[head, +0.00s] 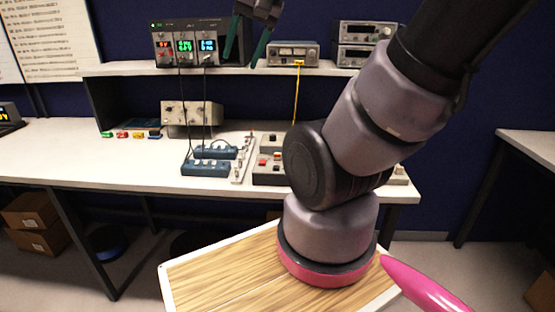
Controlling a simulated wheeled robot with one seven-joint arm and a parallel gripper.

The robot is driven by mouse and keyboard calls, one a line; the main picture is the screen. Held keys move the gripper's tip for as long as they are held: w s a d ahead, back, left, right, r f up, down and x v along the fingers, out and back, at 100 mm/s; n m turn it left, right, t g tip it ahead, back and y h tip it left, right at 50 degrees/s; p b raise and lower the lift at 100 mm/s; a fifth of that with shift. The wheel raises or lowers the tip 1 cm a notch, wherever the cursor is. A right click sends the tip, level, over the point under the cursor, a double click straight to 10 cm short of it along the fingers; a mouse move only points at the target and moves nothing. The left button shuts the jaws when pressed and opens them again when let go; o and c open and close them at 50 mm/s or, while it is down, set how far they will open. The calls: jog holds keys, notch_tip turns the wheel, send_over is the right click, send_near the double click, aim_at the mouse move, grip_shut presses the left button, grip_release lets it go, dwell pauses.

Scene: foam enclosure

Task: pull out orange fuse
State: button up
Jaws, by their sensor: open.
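My gripper (241,63) is at the top of the head view, with two dark green fingers apart and pointing down. It appears in front of the upper shelf and is empty. A row of small coloured pieces lies on the bench at left: green (107,134), red (122,134), orange-yellow (139,134) and blue (154,134). A grey box (268,173) with small red and orange-red parts on top stands right of the bench's middle, partly hidden by my arm. I cannot tell which small piece is the orange fuse.
Blue blocks (206,168) with black leads stand mid-bench, beside a pale strip (243,160). A beige instrument (192,115) stands behind. The bench's left front (100,160) is clear.

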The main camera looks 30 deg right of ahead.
jog(key=w+d+f+m+g, duration=0.2)
jog(key=w+d+f+m, duration=0.2)
jog(key=w+m, duration=0.15)
jog(key=m+g+h, duration=0.2)
jog(key=m+g, duration=0.2)
jog(key=m, duration=0.9)
send_over(278, 159)
notch_tip(278, 159, down, 22)
jog(key=shift+w+d+f, duration=0.15)
jog(key=shift+w, duration=0.2)
jog(key=shift+f, duration=4.5)
grip_shut()
